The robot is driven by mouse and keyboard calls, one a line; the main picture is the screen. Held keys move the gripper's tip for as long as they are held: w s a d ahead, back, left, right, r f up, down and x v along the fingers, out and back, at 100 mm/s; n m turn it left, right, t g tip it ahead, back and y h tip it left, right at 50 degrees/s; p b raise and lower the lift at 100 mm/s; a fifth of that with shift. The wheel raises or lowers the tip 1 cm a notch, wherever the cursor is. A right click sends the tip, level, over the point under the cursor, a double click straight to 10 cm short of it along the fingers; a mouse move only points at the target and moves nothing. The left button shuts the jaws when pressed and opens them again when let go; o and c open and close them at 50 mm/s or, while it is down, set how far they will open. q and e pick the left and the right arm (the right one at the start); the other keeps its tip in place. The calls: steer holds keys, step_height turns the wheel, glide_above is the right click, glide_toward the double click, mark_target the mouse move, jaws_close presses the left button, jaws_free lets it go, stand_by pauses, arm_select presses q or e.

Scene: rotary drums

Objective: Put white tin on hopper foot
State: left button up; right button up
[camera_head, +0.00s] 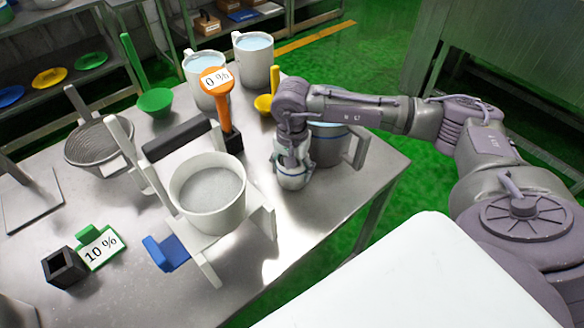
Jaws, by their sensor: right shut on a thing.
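My right gripper (291,168) points down over the table, shut around a small whitish tin (292,182) low at its fingertips. The fingers hide part of the tin; I cannot tell whether it touches the table. To its left stands the white hopper (210,218), a round bowl with grey material inside, held in a white frame. The hopper's foot (207,268) shows as white bars low at the front, partly hidden by the bowl. My left gripper is not in view.
A green 10 % card (100,247) is at left. Bare table lies right of the hopper.

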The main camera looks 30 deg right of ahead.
steer(key=o, duration=1.2)
